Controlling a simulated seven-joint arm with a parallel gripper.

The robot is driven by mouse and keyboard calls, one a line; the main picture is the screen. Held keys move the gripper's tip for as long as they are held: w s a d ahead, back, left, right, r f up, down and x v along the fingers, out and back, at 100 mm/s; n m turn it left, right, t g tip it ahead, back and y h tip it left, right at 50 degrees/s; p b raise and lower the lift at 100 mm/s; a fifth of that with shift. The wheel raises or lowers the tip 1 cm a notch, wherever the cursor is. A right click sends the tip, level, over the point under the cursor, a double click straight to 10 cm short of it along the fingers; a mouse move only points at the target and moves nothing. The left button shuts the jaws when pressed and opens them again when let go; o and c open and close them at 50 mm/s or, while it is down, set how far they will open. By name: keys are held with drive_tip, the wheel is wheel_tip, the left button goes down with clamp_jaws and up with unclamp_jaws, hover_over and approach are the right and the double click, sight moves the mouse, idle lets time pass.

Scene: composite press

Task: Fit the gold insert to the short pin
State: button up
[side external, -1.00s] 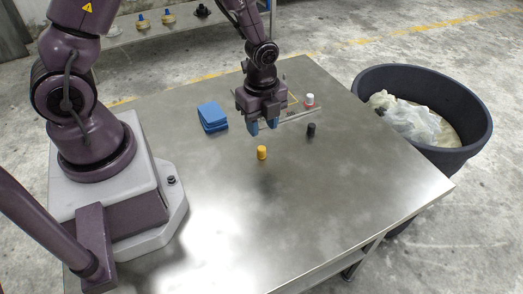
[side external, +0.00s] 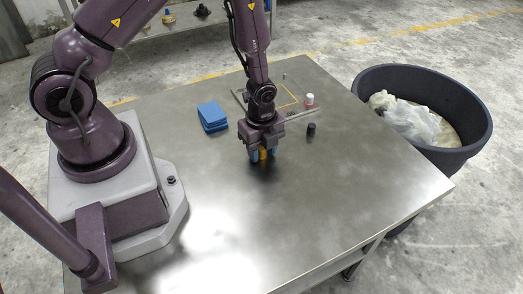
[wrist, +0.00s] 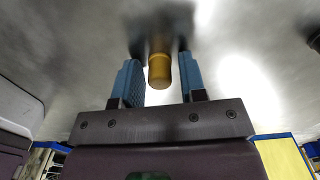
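The gold insert (wrist: 160,70) is a small upright cylinder on the metal table. In the side view the gold insert (side external: 263,154) shows between the blue fingers of my gripper (side external: 262,156). My gripper is open around it, pointing down, and the wrist view shows a gap on each side of the insert. A board (side external: 297,115) with a yellow outline lies behind my gripper, partly hidden by my arm. A small grey pin (side external: 284,76) stands at its far side; I cannot tell if this is the short pin.
A white cylinder with a red base (side external: 309,100) stands at the board's right. A black cylinder (side external: 311,129) stands on the table, right of my gripper. Stacked blue blocks (side external: 212,117) lie to the left. A dark bin (side external: 372,88) stands beyond the table's right edge. The table's front is clear.

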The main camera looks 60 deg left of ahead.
clamp_jaws()
drive_tip(key=shift+r, duration=2.5)
drive_tip(key=shift+c, duration=1.9)
unclamp_jaws()
clamp_jaws()
